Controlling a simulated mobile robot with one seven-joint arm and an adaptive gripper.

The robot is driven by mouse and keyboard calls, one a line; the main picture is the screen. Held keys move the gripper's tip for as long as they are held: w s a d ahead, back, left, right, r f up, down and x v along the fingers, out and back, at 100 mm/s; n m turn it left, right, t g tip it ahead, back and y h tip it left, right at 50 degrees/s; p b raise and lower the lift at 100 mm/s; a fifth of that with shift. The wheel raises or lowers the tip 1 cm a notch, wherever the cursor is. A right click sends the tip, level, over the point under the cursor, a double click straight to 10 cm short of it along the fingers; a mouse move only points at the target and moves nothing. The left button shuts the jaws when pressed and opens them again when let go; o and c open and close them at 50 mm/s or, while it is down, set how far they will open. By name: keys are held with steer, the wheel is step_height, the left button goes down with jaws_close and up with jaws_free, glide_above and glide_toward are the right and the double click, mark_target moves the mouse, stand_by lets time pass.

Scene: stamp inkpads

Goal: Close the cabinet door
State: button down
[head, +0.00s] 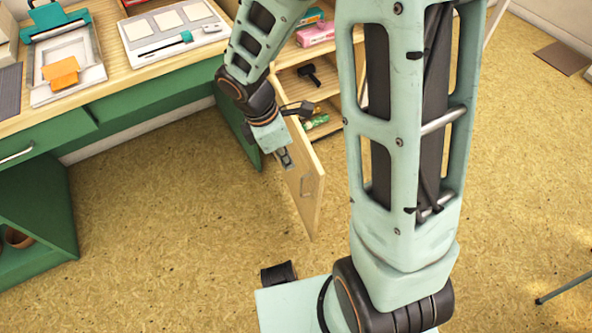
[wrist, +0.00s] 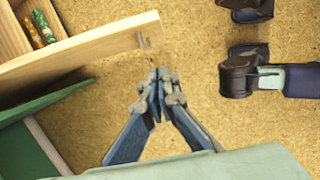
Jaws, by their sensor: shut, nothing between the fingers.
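The light wood cabinet door (head: 311,205) stands open, jutting out from the small wooden cabinet (head: 334,107) over the floor. A small metal handle is on its face, near the free edge. In the wrist view the door (wrist: 85,52) crosses the upper left, with its handle at its right end. My gripper (head: 287,160) is at the handle side of the door, pointing down. In the wrist view the gripper (wrist: 160,76) has its blue fingers together, empty, a little apart from the door, over the floor. Whether it touches the door cannot be told in the head view.
Inside the cabinet are a black tool (head: 309,74) and green items (head: 317,122). A green desk (head: 150,98) with a wood top stands left, its side panel (wrist: 28,150) close to the door. Open floor (head: 190,240) lies in front.

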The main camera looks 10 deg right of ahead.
steer(key=b, duration=0.4)
glide_toward(311, 173)
steer(key=s+a+f, duration=0.3)
steer(key=s+f, duration=0.1)
steer(key=shift+w+d+f+b, duration=0.1)
steer(key=shift+w+d+b, duration=0.05)
steer(key=shift+d, duration=0.55)
steer(key=shift+w+d+f+b, duration=0.1)
steer(key=shift+w+d+b, duration=0.1)
steer(key=shift+d, duration=0.45)
steer(key=shift+w+d+f+b, duration=0.1)
steer(key=shift+w+d+b, duration=0.05)
steer(key=shift+d, duration=0.55)
steer(key=shift+d, duration=0.1)
